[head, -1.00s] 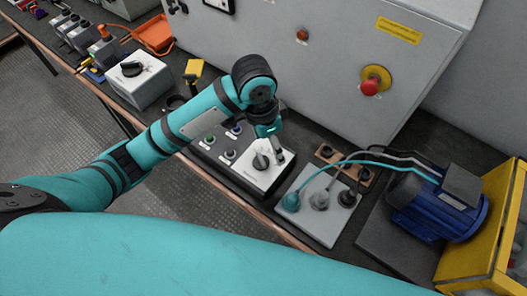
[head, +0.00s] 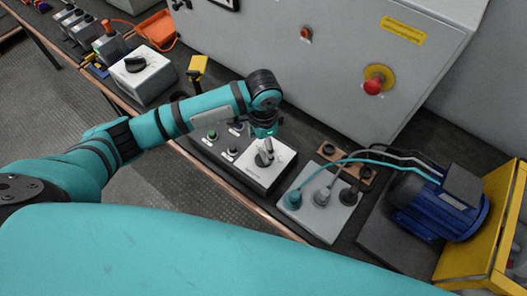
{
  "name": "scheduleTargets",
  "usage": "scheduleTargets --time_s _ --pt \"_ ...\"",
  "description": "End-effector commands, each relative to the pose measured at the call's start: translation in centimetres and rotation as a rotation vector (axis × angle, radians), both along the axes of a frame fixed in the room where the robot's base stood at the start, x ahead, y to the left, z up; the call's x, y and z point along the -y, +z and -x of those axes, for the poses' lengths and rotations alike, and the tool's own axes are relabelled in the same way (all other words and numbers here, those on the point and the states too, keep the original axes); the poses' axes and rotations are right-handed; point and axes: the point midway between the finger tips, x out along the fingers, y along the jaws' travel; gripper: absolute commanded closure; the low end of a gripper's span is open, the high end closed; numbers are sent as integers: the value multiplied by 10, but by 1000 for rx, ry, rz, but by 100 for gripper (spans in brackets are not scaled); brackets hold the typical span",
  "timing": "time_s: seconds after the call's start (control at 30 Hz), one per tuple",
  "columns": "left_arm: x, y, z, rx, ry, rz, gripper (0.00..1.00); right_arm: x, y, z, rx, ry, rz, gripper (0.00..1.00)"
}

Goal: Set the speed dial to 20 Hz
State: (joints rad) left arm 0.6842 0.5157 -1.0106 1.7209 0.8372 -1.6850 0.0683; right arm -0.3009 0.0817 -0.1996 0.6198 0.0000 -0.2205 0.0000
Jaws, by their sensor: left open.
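The speed dial (head: 263,160) is a grey knob on a white panel (head: 262,180) at the right end of a dark control box. Its scale marks are too small to read. My left gripper (head: 266,148) is directly above the dial, pointing down, with its fingers open at the knob. I cannot tell whether the fingers touch the knob. The gripper hides the far part of the panel. My right gripper is not in view.
Small push buttons (head: 232,150) sit left of the dial. A plate with plugs and cables (head: 319,215) and a blue motor (head: 435,208) are to the right. A grey cabinet with a red emergency button (head: 373,87) stands behind. A white box with a black knob (head: 141,78) is at left.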

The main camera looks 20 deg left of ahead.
Motion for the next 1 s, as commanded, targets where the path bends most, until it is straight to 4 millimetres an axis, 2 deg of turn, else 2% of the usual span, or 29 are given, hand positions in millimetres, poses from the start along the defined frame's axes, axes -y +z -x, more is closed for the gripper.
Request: scheduleTargets --time_s 0.1,0.3,0.7,1.0 --pt "0 -23 1 -3 0 -2 25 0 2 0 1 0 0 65" --pt "0 -48 0 -1 0 -1 25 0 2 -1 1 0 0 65" --pt "1 -55 0 1 -1 1 25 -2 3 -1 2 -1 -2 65" --pt "0 -55 0 1 -1 1 64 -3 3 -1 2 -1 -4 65"
